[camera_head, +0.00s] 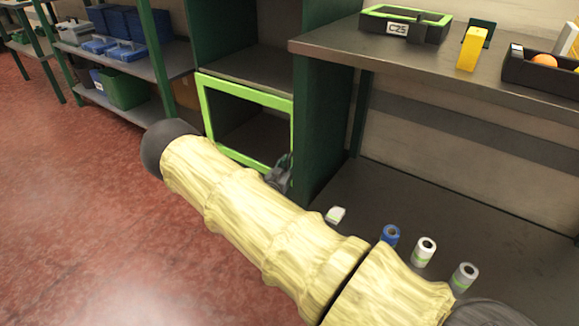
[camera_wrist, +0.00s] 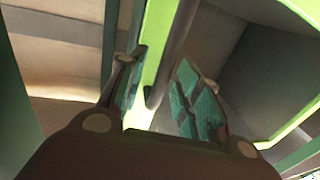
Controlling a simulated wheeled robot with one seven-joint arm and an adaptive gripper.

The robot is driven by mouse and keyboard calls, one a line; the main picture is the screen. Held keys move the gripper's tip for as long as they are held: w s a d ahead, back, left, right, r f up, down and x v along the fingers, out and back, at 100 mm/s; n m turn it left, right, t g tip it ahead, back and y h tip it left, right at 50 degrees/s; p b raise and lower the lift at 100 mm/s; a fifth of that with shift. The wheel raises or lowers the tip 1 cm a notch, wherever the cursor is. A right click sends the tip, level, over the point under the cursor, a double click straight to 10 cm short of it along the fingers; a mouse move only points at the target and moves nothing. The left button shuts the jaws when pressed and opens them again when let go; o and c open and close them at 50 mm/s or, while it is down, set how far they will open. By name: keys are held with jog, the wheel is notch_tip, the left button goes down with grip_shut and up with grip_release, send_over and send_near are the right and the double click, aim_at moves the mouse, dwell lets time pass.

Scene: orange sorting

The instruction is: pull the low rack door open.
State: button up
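The low rack door (camera_head: 245,90) has a bright green frame around a dark panel and sits low in the dark green rack. It looks flush with the rack front, though a small gap could not be made out. My gripper (camera_head: 283,172) is at the door's lower right edge, partly hidden behind my arm. In the wrist view my gripper (camera_wrist: 163,72) has its fingers apart, one on each side of a bright green bar (camera_wrist: 155,45) with a dark strip along it. A gap shows between the bar and the right finger; contact at the left finger is unclear.
A dark table (camera_head: 430,75) with a labelled green-rimmed tray (camera_head: 405,15) stands at right. Several small rolls, including a blue one (camera_head: 390,235), are on the lower shelf. Shelves with blue bins (camera_head: 125,50) are at left. The red floor (camera_head: 80,220) before the door is clear.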

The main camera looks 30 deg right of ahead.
jog(key=shift+w+d, duration=0.1)
jog(key=shift+c, duration=0.2)
grip_shut()
